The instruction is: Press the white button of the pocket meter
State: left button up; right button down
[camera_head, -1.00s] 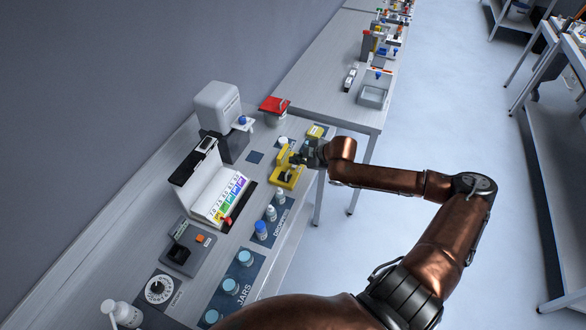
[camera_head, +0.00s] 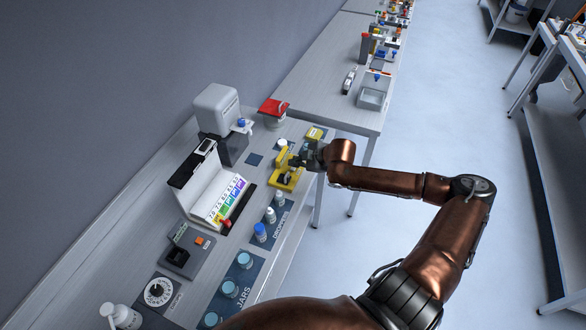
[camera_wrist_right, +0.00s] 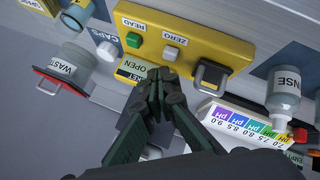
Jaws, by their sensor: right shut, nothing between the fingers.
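The pocket meter is a yellow box (camera_wrist_right: 207,47) across the top of the right wrist view. Its white button (camera_wrist_right: 170,53) lies beside the ZERO label, and a green button (camera_wrist_right: 133,40) lies beside READ. My right gripper (camera_wrist_right: 162,76) is shut and empty, its dark fingertips just below the white button in that picture. I cannot tell how high they are above the meter. In the head view the yellow meter (camera_head: 281,185) is partly hidden by my right gripper (camera_head: 294,163). My left gripper is not in view.
A waste jar (camera_wrist_right: 73,62) with a red rim stands left in the wrist view, a rinse bottle (camera_wrist_right: 285,97) right. A colour chart stand (camera_head: 208,190), a grey-white dispenser (camera_head: 217,108) and several dropper bottles surround the meter. The floor right of the bench is clear.

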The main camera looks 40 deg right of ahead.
aim_at(294, 169)
jog(key=shift+f, duration=0.2)
dwell(0.4)
jog(key=shift+f, duration=0.15)
jog(key=shift+f, duration=0.6)
dwell(0.9)
jog(key=shift+r+p, duration=0.1)
jog(key=shift+p, duration=0.2)
jog(key=shift+r+p, duration=0.9)
jog(key=shift+p, duration=0.2)
notch_tip(294, 169, up, 5)
jog(key=p, duration=0.5)
jog(key=shift+p, duration=0.3)
